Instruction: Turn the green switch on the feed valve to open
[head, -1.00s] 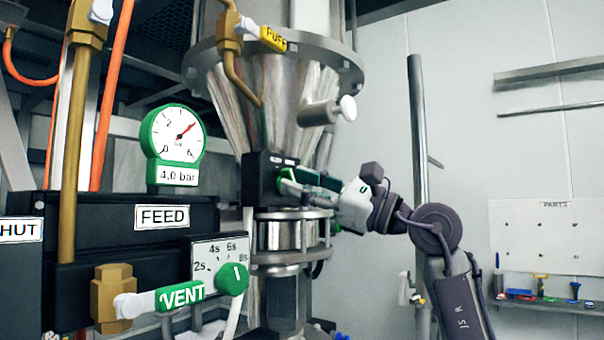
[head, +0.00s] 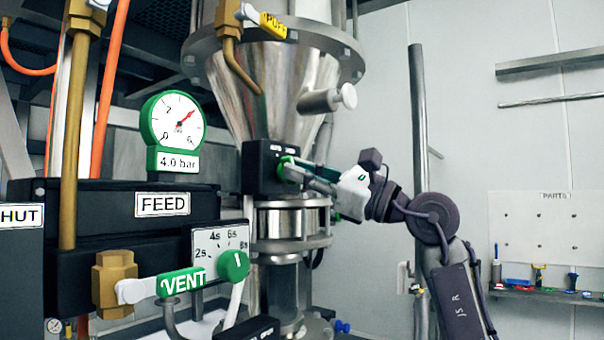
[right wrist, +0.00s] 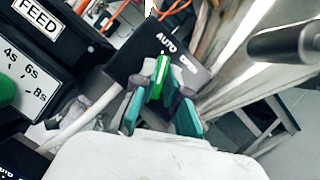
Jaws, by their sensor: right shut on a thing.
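The green switch (head: 287,163) sits on the front of a black valve box (head: 258,168) below the steel hopper. In the right wrist view the green switch (right wrist: 160,77) stands between my fingertips, with an AUTO label and a second, unreadable label on the box face (right wrist: 137,62) behind it. My right gripper (head: 295,171) reaches in from the right and is shut on the switch. The fingers hide part of the switch, and I cannot tell which label it points to. My left gripper is not in view.
A FEED panel (head: 120,228) with a pressure gauge (head: 173,120) and a dial with a green knob (head: 233,265) stands at left. A VENT lever (head: 180,283) juts out in front. A grey post (head: 418,130) rises close behind my right arm. A parts board (head: 545,230) hangs far right.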

